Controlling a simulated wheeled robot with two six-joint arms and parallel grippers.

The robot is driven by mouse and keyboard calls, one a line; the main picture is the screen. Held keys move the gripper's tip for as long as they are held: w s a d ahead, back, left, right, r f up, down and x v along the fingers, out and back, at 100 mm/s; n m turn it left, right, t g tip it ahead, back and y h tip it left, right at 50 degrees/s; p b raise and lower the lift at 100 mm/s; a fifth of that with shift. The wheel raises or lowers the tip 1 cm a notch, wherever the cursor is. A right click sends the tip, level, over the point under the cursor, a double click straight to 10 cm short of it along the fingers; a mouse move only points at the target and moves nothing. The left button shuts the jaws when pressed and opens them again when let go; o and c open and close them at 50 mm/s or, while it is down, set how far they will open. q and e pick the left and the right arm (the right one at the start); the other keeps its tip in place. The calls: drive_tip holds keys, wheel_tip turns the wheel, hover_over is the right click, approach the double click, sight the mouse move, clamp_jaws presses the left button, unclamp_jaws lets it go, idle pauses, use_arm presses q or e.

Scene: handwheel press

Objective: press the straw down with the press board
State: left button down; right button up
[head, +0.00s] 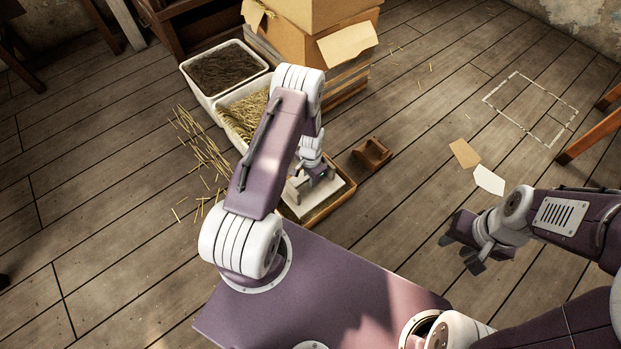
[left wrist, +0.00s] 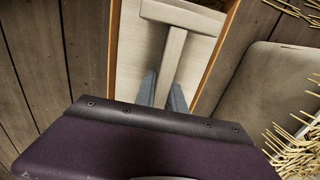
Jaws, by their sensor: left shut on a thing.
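The pale press board (head: 296,198) lies inside a shallow wooden frame (head: 338,199) just beyond my base in the head view. In the left wrist view the board (left wrist: 132,62) fills the space between the wooden sides (left wrist: 214,62), and its pale handle (left wrist: 169,62) stands out on top. My left gripper (head: 318,180) is shut on the handle, with one finger on each side (left wrist: 162,92). Any straw under the board is hidden. My right gripper (head: 461,254) is open and empty above the floor at the right.
Loose straw (head: 202,150) lies on the floor left of a white bin of straw (head: 237,108). A bin of dark material (head: 224,70), cardboard boxes (head: 310,40) and a small wooden box (head: 372,154) stand near. Two paper sheets (head: 489,180) lie on open floor at right.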

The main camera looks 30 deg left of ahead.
use_arm(q)
drive_tip(key=shift+f+b, duration=1.25)
drive_tip(key=shift+f, duration=1.2)
drive_tip(key=shift+f+b, duration=1.85)
drive_tip(key=shift+f, duration=0.7)
drive_tip(key=shift+r, duration=0.15)
idle(0.4)
wheel_tip(320, 180, up, 12)
drive_tip(key=p, duration=1)
drive_tip(key=shift+f+p, duration=0.25)
drive_tip(key=shift+p, duration=0.15)
drive_tip(key=shift+f, duration=0.15)
